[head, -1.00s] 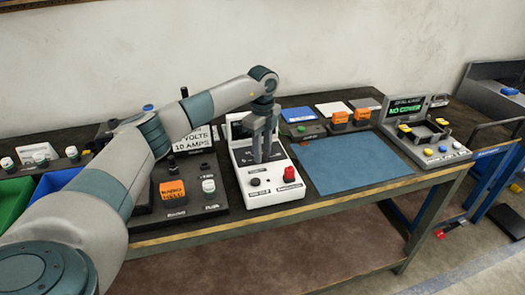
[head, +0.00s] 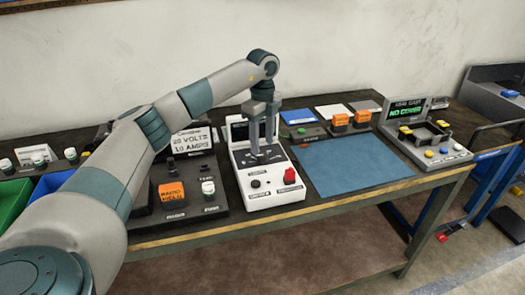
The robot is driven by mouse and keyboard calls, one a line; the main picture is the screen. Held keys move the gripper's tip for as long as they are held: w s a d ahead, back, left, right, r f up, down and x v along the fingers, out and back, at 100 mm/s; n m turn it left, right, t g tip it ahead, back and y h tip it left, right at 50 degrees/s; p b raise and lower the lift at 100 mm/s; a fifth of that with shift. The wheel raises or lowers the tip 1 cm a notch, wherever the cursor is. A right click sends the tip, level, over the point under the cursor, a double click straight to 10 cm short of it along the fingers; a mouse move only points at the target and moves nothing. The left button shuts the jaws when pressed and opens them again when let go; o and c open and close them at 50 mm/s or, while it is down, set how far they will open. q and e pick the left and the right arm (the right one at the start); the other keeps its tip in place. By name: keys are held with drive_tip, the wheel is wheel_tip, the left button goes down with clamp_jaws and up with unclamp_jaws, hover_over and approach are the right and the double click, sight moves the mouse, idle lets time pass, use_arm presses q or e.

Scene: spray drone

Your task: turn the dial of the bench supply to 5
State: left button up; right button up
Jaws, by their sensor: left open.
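A white bench unit (head: 275,197), which looks like the bench supply, stands near the table's front edge. Its front has a small black knob (head: 255,184) at the left and a red control (head: 290,175) at the right. The labels and any dial scale are too small to read. My left gripper (head: 263,147) points down over the unit's dark sloped panel (head: 264,156), behind the knob. Its jaws are open. It hides part of the panel and the dark screen behind; I cannot tell if the fingers touch anything. My right gripper is out of view.
A dark unit (head: 208,203) with an orange-labelled part stands left, below a card (head: 189,141) reading 20 volts, 10 amps. A blue mat (head: 355,165) lies clear at right. A grey tester (head: 428,150) with a green display stands beyond it.

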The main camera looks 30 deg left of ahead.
use_arm(q)
wheel_tip(320, 180, up, 7)
drive_tip(key=b, duration=0.1)
wheel_tip(320, 180, up, 4)
hover_over(263, 155)
drive_tip(key=shift+s+a+r, duration=0.1)
drive_tip(key=shift+r, duration=0.8)
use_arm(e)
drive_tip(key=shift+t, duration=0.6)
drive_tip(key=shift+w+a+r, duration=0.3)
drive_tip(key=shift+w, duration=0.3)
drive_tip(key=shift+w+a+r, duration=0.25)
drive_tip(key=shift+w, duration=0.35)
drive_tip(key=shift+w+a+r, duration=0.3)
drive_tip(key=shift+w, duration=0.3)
use_arm(q)
drive_tip(key=shift+f, duration=0.1)
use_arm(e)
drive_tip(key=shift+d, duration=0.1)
